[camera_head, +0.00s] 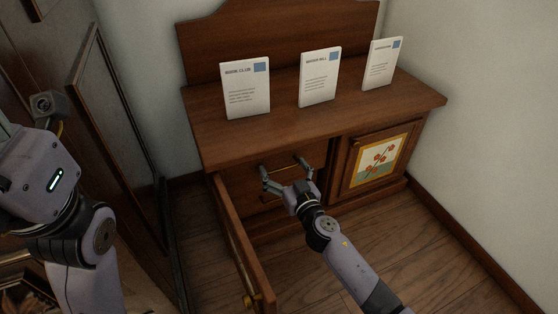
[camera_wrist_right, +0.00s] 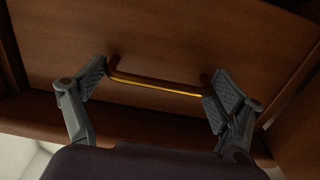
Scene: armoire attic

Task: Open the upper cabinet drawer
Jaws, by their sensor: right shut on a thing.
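The wooden cabinet (camera_head: 215,145) stands against the wall, with its left door (camera_head: 235,230) swung open towards me. Behind that door is a drawer front (camera_head: 243,187), also in the right wrist view (camera_wrist_right: 190,40). The drawer looks closed. It has a thin brass bar handle (camera_wrist_right: 158,84). My right gripper (camera_head: 285,172) is at the drawer front, its two fingers at opposite ends of the handle, shut on it lengthwise. The fingers also show in the right wrist view (camera_wrist_right: 160,90). My left arm is at the left edge of the head view; I see no left fingers. The drawer's lower part is partly hidden.
Three white cards (camera_head: 246,88) (camera_head: 319,77) (camera_head: 382,63) stand on the cabinet top. The right door (camera_head: 350,185) with a flower picture (camera_head: 379,161) is shut. A dark framed panel (camera_head: 115,150) leans at the left. Wooden floor (camera_head: 400,240) is free before the right door.

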